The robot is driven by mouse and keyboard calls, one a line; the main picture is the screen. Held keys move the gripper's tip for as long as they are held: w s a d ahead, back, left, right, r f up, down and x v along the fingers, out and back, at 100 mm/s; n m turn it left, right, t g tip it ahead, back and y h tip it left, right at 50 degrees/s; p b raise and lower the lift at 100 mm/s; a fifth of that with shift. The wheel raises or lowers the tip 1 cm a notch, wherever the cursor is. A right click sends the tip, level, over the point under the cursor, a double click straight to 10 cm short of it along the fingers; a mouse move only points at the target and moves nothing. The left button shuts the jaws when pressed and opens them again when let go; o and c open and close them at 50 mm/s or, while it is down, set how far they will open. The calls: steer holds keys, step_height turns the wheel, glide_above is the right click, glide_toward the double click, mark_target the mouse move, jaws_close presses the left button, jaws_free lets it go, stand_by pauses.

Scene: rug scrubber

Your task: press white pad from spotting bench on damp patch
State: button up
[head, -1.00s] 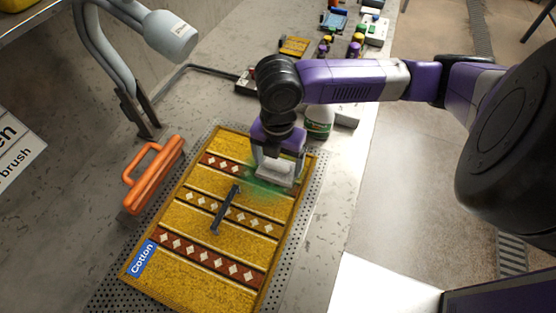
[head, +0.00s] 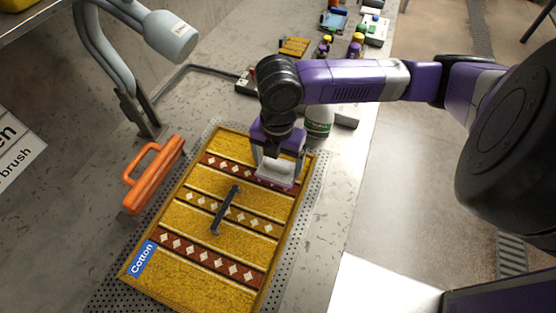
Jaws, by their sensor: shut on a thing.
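My gripper (head: 276,163) is shut on the white pad (head: 274,175), with a finger on each side of it. The pad is at the rug's upper right part, over the red-brown diamond band. It is on or very close to the rug; I cannot tell if it presses. The yellow rug (head: 195,255) has red-brown bands, white diamonds and a blue "Cotton" label (head: 142,258). No distinct damp patch shows now; the rug under the pad is hidden.
A dark bar-like tool (head: 224,212) lies on the rug, left of the pad. An orange handled brush (head: 153,174) stands left of the rug. A bottle (head: 319,122) stands close behind my gripper. A grey lamp (head: 168,38) overhangs the left. Small coloured items sit at the far end.

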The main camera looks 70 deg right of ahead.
steer(key=shift+r+p, duration=2.7)
steer(key=shift+r, duration=0.75)
